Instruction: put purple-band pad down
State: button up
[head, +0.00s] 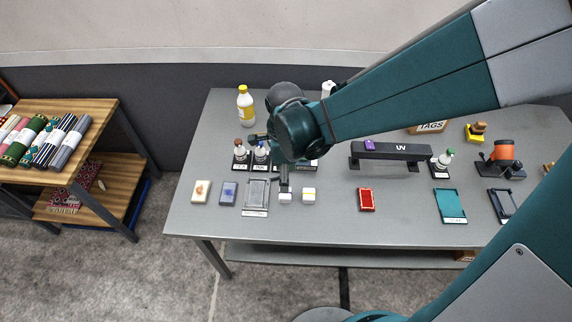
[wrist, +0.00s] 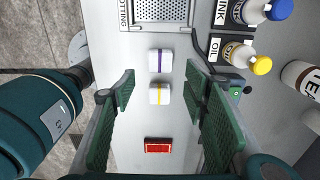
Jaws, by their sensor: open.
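The purple-band pad (wrist: 160,60) is a small white block with a purple stripe. It rests on the grey bench beside the blotting tray (wrist: 160,13), apart from it. In the head view the pad (head: 285,198) shows just right of the tray (head: 256,196), partly below my gripper. My gripper (wrist: 160,80) is open, with nothing held. Its green-padded fingers stand wide to either side in the wrist view. A similar white pad with a yellow band (wrist: 158,94) lies beside the purple-band one with a small gap. In the head view my gripper (head: 284,182) is partly hidden by my arm.
A red block (head: 366,199) lies to the right on open bench. Ink and oil bottles (wrist: 240,52) stand close to the right finger in the wrist view. A UV bar (head: 391,150) stands farther back. The bench front between the red block and the teal tray (head: 450,205) is clear.

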jog(key=shift+r, duration=0.9)
jog(key=s+d+r+n+t, duration=0.3)
jog(key=d+r+n, duration=0.6)
jog(key=d, duration=0.3)
jog(key=s+d+r+n+t, duration=0.4)
jog(key=d+r+n, duration=0.5)
jog(key=d, duration=0.4)
jog(key=shift+r, duration=0.2)
jog(key=shift+s, duration=0.1)
jog(key=shift+f+b, duration=0.9)
jog(key=shift+f, duration=0.1)
